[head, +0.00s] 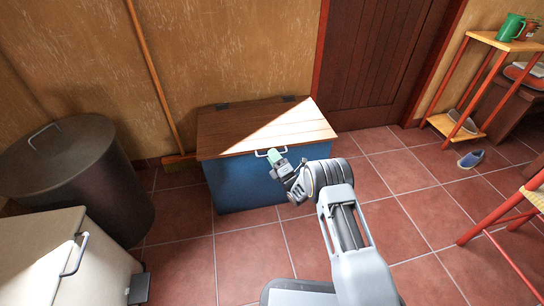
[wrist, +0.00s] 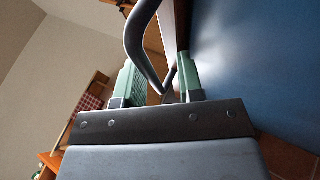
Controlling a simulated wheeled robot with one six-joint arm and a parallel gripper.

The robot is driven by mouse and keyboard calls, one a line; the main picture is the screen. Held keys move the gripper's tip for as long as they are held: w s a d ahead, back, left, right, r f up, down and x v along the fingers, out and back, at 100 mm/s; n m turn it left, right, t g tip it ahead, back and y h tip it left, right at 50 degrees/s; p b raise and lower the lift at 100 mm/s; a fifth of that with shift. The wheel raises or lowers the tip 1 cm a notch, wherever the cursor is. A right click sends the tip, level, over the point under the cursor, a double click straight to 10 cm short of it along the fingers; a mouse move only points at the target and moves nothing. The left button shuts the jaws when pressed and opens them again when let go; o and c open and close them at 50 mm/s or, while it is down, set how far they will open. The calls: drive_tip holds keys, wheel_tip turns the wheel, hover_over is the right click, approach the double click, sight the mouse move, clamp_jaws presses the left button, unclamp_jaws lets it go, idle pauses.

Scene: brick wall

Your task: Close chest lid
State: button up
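The chest has a blue body (head: 240,184) and a brown wooden lid (head: 225,133), and stands against the wall in the head view. The lid lies down over the body, and no gap shows along its front edge. A pale handle (head: 262,153) sits at the lid's front edge. My gripper (head: 279,160) is at this handle, in front of the chest. In the wrist view, my gripper (wrist: 158,84) has its two green fingers apart, with the dark curved handle (wrist: 143,45) passing between them. Whether the fingers touch the handle is unclear. The blue chest front (wrist: 245,70) fills the right side.
A dark round bin (head: 75,175) and a cream box (head: 60,260) with a handle stand at the left. A broom (head: 150,65) leans on the wall. Tiled floor right of the chest is clear.

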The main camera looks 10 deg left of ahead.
drive_tip(key=p+v, duration=0.4)
drive_tip(key=v, duration=0.9)
drive_tip(key=shift+s+d+f, duration=0.2)
drive_tip(key=shift+s, duration=0.05)
drive_tip(key=w+d+r+m+g+h+p, duration=0.1)
drive_tip(key=w+d+r+m+h+p, duration=0.3)
drive_tip(key=r, duration=0.6)
drive_tip(key=w+a+r+m+h+p, duration=0.1)
drive_tip(key=w+r+m+h+p, duration=0.1)
drive_tip(key=r+p, duration=0.65)
drive_tip(key=w+d+r+m+g+h+p, duration=0.1)
drive_tip(key=w+d+r+m+h+p, duration=0.2)
drive_tip(key=r, duration=1)
wheel_tip(320, 180, up, 10)
drive_tip(key=s+d+m+g+h+p, duration=0.1)
drive_tip(key=s+d+m+h+p, duration=0.15)
drive_tip(key=m+h+p, duration=0.2)
drive_tip(key=s+d+r+m+g+h+p, duration=0.4)
drive_tip(key=s+r+m+p, duration=0.5)
drive_tip(key=r, duration=0.5)
drive_tip(key=s+d+r+m+g+p, duration=0.1)
drive_tip(key=s+r+m+g+p, duration=0.2)
drive_tip(key=s, duration=0.8)
drive_tip(key=s+d+r+m+g+y+p, duration=0.1)
drive_tip(key=s+r+m+g+p, duration=0.2)
drive_tip(key=s+r+p, duration=0.3)
drive_tip(key=s+r+m, duration=0.1)
drive_tip(key=s+r, duration=0.1)
drive_tip(key=s, duration=0.3)
